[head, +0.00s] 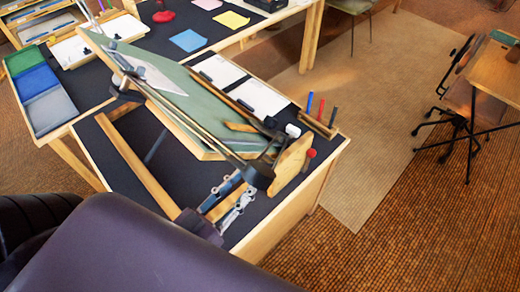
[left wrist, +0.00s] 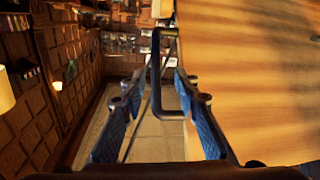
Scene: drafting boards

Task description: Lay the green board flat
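The green board (head: 195,105) is tilted above the dark desk top in the head view, with a pale sheet and a long drafting arm on it. My left gripper (head: 243,186) is at the board's near right end, beside a wooden side panel (head: 292,165). In the left wrist view its blue-padded fingers (left wrist: 158,98) are apart. A black U-shaped handle (left wrist: 154,75) stands between or just beyond the fingertips, attached to a wooden surface (left wrist: 245,85) on the right. Whether the fingers touch the handle cannot be told. My right gripper is in neither view.
A rack with coloured pens (head: 320,117) and white sheets (head: 258,97) lie behind the board. A blue and green tray (head: 40,90) is at the left. A red knob (head: 311,153) is by the side panel. Open floor (head: 400,230) lies to the right.

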